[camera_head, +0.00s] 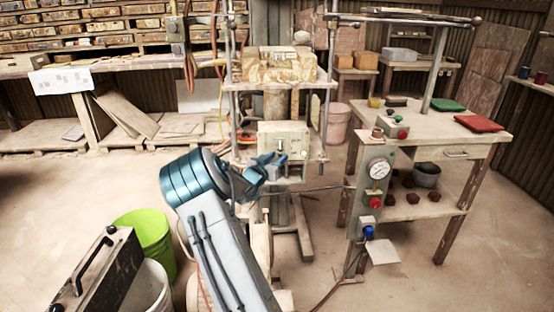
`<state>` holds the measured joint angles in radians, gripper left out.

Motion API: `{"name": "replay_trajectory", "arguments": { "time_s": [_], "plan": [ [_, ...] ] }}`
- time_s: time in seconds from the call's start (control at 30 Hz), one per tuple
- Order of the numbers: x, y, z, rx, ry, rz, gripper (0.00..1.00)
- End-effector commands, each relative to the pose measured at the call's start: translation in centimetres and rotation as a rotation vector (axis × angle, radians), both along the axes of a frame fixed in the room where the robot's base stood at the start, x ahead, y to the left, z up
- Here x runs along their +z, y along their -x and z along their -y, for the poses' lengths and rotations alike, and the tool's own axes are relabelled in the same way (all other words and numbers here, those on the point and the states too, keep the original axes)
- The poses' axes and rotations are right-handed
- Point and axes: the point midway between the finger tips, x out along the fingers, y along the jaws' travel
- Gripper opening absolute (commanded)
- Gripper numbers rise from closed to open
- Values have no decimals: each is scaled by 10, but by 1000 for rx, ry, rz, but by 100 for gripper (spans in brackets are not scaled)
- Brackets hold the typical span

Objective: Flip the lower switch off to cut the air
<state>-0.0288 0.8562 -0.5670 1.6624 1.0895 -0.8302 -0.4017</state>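My gripper (272,167) is in the middle of the view, in front of the press's pale control box (284,138). Its blue fingers are small and overlap the lower part of the box. I cannot tell whether they touch it or how far apart they are. Small dark fittings show on the box's face, but I cannot make out a lower switch or its position; my gripper partly hides that area. To the right, a grey upright panel (373,160) carries a round gauge (379,170), a red knob (376,203) and a blue fitting (369,233) below.
The press's upper shelf (277,86) holds a pale block. A wooden workbench (440,125) stands right, with a red-button box (397,129) on it. A green bucket (151,236) stands at lower left. A cable lies by the panel's foot. Floor is open at lower right.

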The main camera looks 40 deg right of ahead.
Motion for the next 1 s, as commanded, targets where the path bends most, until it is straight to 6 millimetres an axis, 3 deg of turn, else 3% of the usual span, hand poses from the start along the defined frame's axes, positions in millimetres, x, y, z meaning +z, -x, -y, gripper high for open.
{"name": "replay_trajectory", "arguments": {
  "time_s": [0.37,0.5,1.0],
  "plan": [
    [0,-2,5,0,0,-1,36],
    [0,-2,5,0,0,-1,0],
    [-9,-1,5,-1,32,49,0]
  ]
}}
